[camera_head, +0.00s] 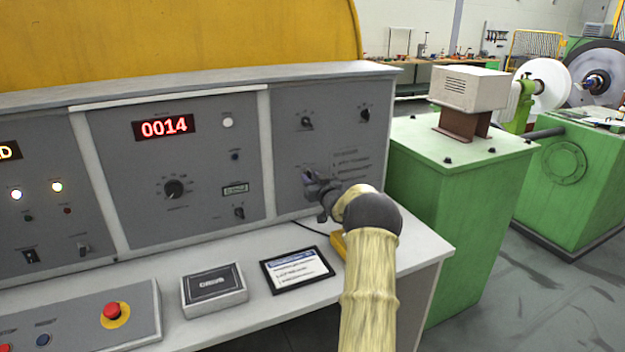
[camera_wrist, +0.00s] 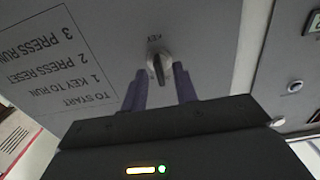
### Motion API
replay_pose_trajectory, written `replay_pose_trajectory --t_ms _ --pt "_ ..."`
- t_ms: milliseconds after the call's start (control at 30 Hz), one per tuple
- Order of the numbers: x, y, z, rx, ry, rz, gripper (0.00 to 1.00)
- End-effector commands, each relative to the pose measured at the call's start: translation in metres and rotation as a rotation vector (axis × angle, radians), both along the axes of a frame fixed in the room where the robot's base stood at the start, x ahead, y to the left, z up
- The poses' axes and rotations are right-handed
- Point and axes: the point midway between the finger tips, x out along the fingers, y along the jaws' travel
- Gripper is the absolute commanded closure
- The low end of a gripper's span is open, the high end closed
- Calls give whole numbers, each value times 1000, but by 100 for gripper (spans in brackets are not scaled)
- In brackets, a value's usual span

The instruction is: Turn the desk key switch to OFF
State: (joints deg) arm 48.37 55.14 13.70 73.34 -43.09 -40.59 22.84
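The key switch (camera_wrist: 158,66) is a round metal switch with a dark key, on the grey desk panel under a small "KEY" label. In the wrist view, which is turned upside down, my gripper (camera_wrist: 161,78) points at it. Its two fingers are apart, with the key in line with the gap between them. I cannot tell whether the fingertips touch the key. In the head view my gripper (camera_head: 312,182) is at the right panel section and mostly covers the switch. The key's OFF and RUN marks are not readable.
A printed start label (camera_wrist: 70,62) sits beside the switch. Two knobs (camera_head: 306,122) (camera_head: 365,115) are above. A framed card (camera_head: 297,269), a grey box (camera_head: 213,290) and a red emergency button (camera_head: 112,311) are on the desk. A green cabinet (camera_head: 455,200) stands right of the desk.

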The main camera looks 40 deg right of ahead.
Motion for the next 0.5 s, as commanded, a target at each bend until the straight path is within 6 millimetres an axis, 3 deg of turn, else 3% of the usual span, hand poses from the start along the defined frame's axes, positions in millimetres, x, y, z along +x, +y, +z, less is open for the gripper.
replay_pose_trajectory --t_ms 33,200,500 --pt "0 0 0 0 0 0 71" --pt "0 0 0 0 0 0 100" --pt "0 0 0 -10 1 0 100"
